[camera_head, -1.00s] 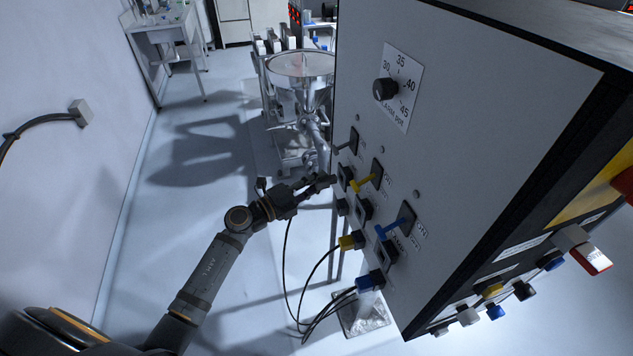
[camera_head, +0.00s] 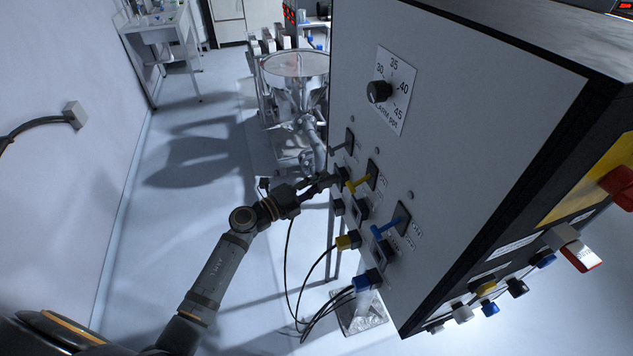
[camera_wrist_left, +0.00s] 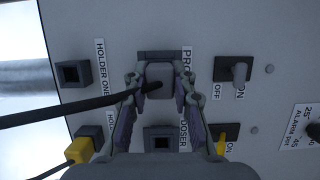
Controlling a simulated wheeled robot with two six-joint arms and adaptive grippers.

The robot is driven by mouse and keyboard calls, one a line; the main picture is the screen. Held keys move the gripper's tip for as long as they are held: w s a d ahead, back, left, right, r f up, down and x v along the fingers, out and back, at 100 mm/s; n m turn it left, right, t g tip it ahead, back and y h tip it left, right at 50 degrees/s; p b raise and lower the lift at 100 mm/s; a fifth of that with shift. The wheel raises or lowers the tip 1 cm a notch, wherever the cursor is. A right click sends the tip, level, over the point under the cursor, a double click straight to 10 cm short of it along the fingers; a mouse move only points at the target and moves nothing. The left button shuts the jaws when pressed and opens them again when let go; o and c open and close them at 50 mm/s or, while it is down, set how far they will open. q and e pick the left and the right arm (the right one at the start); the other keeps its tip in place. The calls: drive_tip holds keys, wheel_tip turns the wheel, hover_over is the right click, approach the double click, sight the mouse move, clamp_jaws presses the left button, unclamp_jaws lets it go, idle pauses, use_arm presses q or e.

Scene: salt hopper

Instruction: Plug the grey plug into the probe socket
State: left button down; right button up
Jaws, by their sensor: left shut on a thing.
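My left gripper (camera_head: 326,183) is at the front of the white panel, level with the upper row of sockets. In the left wrist view its fingers (camera_wrist_left: 160,88) are shut on the grey plug (camera_wrist_left: 160,72), with a black cable running off to the left. The plug is in front of the probe socket (camera_wrist_left: 158,54), whose dark upper rim shows beside the partly covered "PRO" label. The fingers and plug hide the rest of the socket. I cannot tell whether the plug is inside it or just in front. My right gripper is out of view.
The empty holder one socket (camera_wrist_left: 73,73) and doser socket (camera_wrist_left: 161,142) are close by. A yellow plug (camera_head: 348,241) and blue plug (camera_head: 367,281) sit lower on the panel. Grey, yellow (camera_head: 361,184) and blue (camera_head: 386,228) switch levers stick out nearby. Loose black cables hang below.

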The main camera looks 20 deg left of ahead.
sight(318, 185)
use_arm(q)
drive_tip(key=shift+w+d+p, duration=0.35)
drive_tip(key=shift+w+d, duration=0.15)
drive_tip(key=shift+d, duration=0.25)
drive_tip(key=c, duration=1)
unclamp_jaws()
drive_tip(key=o, duration=0.4)
drive_tip(key=shift+o, duration=0.2)
drive_tip(key=shift+v, duration=3.05)
